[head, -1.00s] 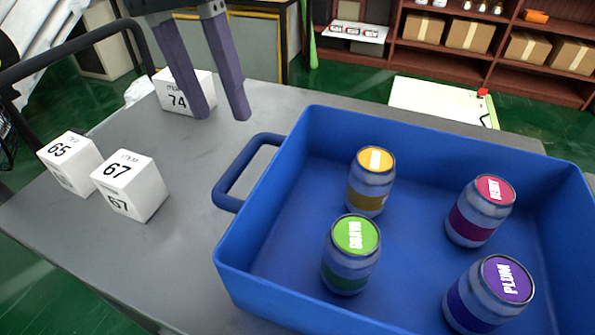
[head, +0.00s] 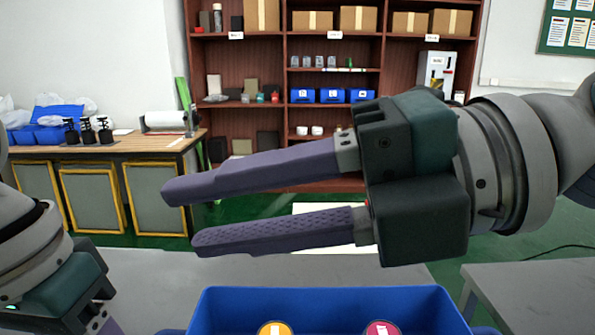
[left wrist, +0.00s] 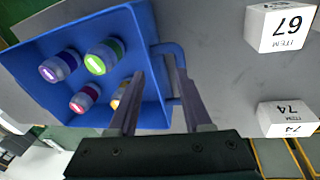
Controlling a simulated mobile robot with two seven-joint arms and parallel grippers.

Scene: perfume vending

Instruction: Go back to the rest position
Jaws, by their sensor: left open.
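My right gripper (head: 183,218) crosses the middle of the head view, its two purple fingers apart and empty, pointing left. My left gripper is at the lower left edge of the head view, mostly cut off. The blue crate (left wrist: 30,85) lies beyond and left of those fingers. In it stand a purple-lidded can (left wrist: 60,66), a green-lidded can (left wrist: 103,56), a red-lidded can (left wrist: 84,99) and a yellow-lidded can, partly hidden by a finger.
White cubes marked 67 (left wrist: 280,27) and 74 (left wrist: 287,119) stand on the grey table (head: 150,280). The crate's far rim (head: 330,291) shows at the bottom of the head view. A brown shelf (head: 390,75) and a wooden bench (head: 90,150) stand behind, across green floor.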

